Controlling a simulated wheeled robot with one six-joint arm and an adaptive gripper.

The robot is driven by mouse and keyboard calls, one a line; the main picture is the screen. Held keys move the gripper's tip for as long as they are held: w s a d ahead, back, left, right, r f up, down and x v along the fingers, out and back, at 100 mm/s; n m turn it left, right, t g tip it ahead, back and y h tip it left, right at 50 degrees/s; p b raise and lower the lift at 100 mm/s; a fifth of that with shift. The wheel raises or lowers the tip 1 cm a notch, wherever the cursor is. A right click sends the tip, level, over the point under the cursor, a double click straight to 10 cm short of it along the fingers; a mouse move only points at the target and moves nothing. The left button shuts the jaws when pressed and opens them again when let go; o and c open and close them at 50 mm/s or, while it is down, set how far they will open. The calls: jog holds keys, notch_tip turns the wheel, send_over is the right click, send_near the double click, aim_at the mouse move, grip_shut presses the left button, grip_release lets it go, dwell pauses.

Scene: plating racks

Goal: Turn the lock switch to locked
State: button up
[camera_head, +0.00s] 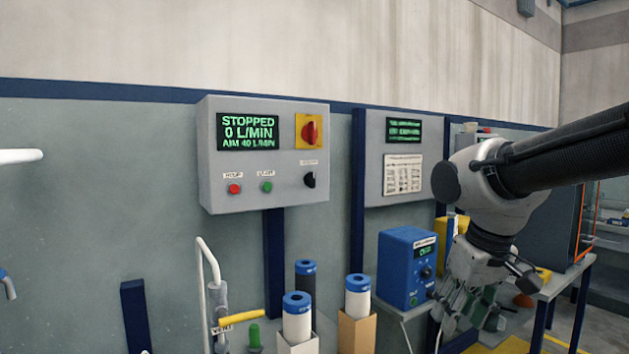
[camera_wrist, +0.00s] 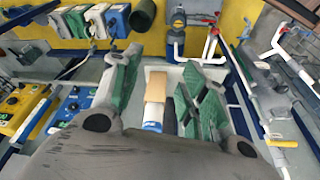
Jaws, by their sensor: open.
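A grey control box (camera_head: 222,170) hangs on the wall in the head view. Its screen (camera_head: 247,132) reads STOPPED, 0 L/MIN, AIM 40 L/MIN. A red rotary knob (camera_head: 310,131) sits on a yellow plate at its upper right. A black rotary switch (camera_head: 309,180) is below it, under a small label too small to read; I cannot tell which of the two is the lock switch. My gripper (camera_head: 468,312) is open and points down, well right of the box and lower. In the wrist view its green-padded fingers (camera_wrist: 160,78) are spread with nothing clamped between them.
A red button (camera_head: 235,188) and a green button (camera_head: 267,186) are on the box. Blue-capped white cylinders (camera_head: 297,318) and a white pipe (camera_head: 205,285) stand below it. A blue instrument (camera_head: 395,270) is beside my gripper. The space before the box's front is clear.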

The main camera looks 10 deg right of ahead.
jog(key=shift+n+t, duration=0.5)
jog(key=w, duration=0.4)
jog(key=w+a+f, duration=0.1)
jog(key=w, duration=0.7)
jog(key=shift+w+a+f, duration=0.25)
jog(key=shift+a+f, duration=0.1)
jog(key=n+t+y, duration=0.2)
jog(key=t+y, duration=0.3)
jog(key=t, duration=0.8)
send_near(314, 176)
jog(key=w, duration=0.2)
jog(key=x, duration=0.6)
jog(key=shift+w+a, duration=0.1)
jog(key=shift+a, duration=0.2)
jog(key=shift+w+a, duration=0.2)
jog(key=shift+w, duration=0.45)
grip_shut()
